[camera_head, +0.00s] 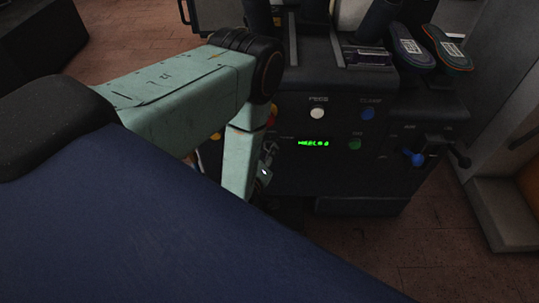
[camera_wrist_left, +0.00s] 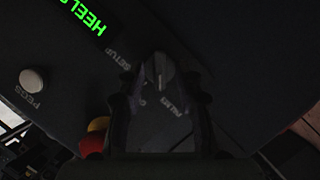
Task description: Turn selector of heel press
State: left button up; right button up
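The heel press (camera_head: 310,100) is a dark machine with a green lit display (camera_head: 313,143). My left arm reaches down in front of its panel, and my left gripper (camera_head: 266,165) is at the panel left of the display, mostly behind the arm. In the left wrist view my left gripper (camera_wrist_left: 158,80) is dark and points at the panel between the "SETUP" label and another label. A small dark grey shape, likely the selector (camera_wrist_left: 160,70), shows between the fingertips. It is too dark to tell whether they grip it. My right gripper is not in view.
A white button (camera_head: 317,113) marked "PEGS", a blue button (camera_head: 367,113) and a green button (camera_head: 355,144) are on the panel. Red and yellow buttons are close to my arm.

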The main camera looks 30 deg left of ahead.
pick_arm(q)
jog(key=shift+w+a+f, duration=0.1)
jog(key=shift+w+a, duration=0.15)
jog(key=shift+w, duration=0.3)
grip_shut()
